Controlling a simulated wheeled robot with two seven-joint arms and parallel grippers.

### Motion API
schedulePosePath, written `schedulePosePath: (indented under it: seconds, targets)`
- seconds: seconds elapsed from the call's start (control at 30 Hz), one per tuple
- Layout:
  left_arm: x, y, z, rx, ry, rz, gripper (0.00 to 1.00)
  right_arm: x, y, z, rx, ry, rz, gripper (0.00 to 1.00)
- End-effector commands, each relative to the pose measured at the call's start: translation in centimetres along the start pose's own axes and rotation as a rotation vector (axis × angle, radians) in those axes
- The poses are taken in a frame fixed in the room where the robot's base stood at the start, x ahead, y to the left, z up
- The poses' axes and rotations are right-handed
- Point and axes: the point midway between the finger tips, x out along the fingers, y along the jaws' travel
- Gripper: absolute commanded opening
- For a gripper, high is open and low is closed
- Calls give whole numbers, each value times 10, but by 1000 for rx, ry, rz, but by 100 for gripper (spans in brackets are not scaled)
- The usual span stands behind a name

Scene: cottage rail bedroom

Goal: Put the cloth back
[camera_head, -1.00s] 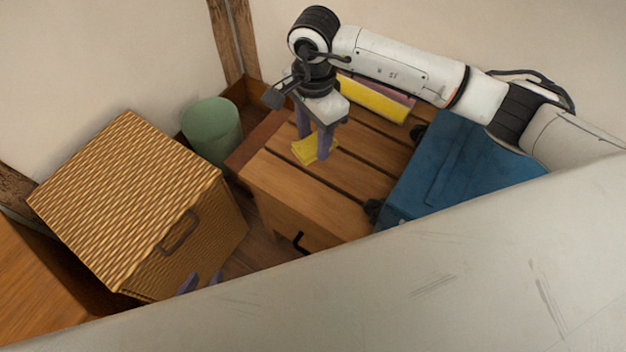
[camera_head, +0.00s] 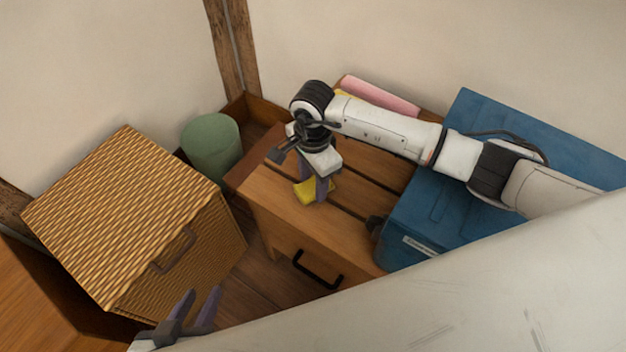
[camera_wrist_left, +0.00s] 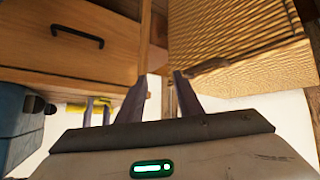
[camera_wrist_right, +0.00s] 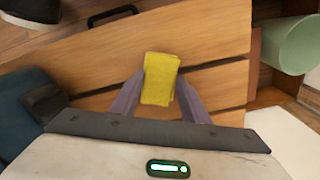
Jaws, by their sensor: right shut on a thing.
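The yellow folded cloth (camera_head: 315,191) is at the slatted top of the wooden cabinet (camera_head: 268,205), near its front left part. My right gripper (camera_head: 316,190) points down and is shut on the cloth. In the right wrist view the cloth (camera_wrist_right: 160,78) sits between the two fingers, over the slats. I cannot tell whether the cloth touches the cabinet top. My left gripper (camera_head: 198,308) is empty and open, low in front of the wicker box (camera_head: 125,220). Its parted fingers (camera_wrist_left: 158,95) also show in the left wrist view.
A blue case (camera_head: 430,215) stands on the right, beside the cabinet. A pink roll (camera_head: 380,95) lies at the cabinet's back, with a yellow piece partly hidden by my right arm. A green bin (camera_head: 211,148) stands behind the wicker box. The cabinet front has a black handle (camera_head: 318,270).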

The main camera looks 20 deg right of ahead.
Motion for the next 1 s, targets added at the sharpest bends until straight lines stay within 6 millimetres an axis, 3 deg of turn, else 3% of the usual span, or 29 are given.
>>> schedulePosePath:
  seconds: [0.13,0.17,0.27,0.67,1.0]
  targets:
    - [3,0,4,-2,-1,0,33,4,0,0,-1,1,0,20]
    - [3,0,4,-3,0,0,33,4,0,0,-1,1,0,43]
    - [2,0,3,-3,-2,0,33,3,0,0,-1,1,0,60]
    - [-2,0,1,0,-6,0,33,-4,0,0,0,0,-1,60]
    - [-5,0,5,11,-32,-5,33,-72,-1,-1,-2,2,-4,60]
